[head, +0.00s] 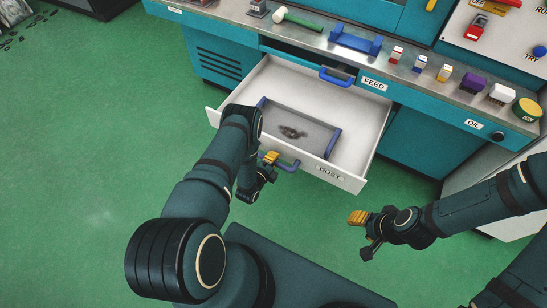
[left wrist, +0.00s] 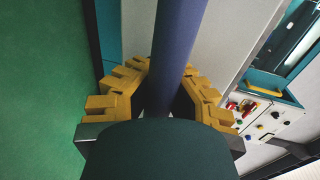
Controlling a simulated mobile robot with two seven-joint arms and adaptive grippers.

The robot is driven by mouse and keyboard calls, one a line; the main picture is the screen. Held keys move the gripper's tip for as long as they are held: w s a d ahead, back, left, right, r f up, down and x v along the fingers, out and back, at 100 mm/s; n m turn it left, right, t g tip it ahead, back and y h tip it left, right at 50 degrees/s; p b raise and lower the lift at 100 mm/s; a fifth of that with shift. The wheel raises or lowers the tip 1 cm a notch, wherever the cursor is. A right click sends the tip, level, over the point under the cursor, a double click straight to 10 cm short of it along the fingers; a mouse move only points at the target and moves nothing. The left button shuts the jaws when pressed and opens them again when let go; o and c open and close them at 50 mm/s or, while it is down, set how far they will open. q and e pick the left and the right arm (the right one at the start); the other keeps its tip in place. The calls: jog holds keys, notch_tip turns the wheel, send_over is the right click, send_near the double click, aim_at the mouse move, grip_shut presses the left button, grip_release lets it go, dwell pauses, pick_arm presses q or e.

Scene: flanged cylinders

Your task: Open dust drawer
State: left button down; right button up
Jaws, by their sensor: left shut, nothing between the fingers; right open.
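The dust drawer (head: 329,172), labelled DUST, stands pulled well out from the teal cabinet. Its inside is visible. A blue-purple handle (head: 287,166) is on its front panel, and in the left wrist view the handle (left wrist: 180,45) runs as a thick bar through the middle. My left gripper (head: 269,158) is at the left part of this handle. Its yellow fingers (left wrist: 165,85) show on both sides of the bar, shut with nothing held; contact with the bar is unclear. My right gripper (head: 357,218) is open and empty, to the right of the drawer and apart from it.
A grey tray (head: 305,118) with blue handles and a dark pile of dust lies in the drawer. The FEED drawer (head: 374,85) above is closed, with a blue handle (head: 337,77). Blocks and a mallet (head: 298,20) stand on the counter. Green floor (head: 90,130) is free at left.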

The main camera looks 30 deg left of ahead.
pick_arm(q)
jog(key=c, duration=0.9)
grip_release()
jog(key=shift+o, duration=0.2)
jog(key=shift+s, duration=0.1)
jog(key=v, duration=1.1)
jog(key=shift+s, duration=0.35)
jog(key=shift+r, duration=0.1)
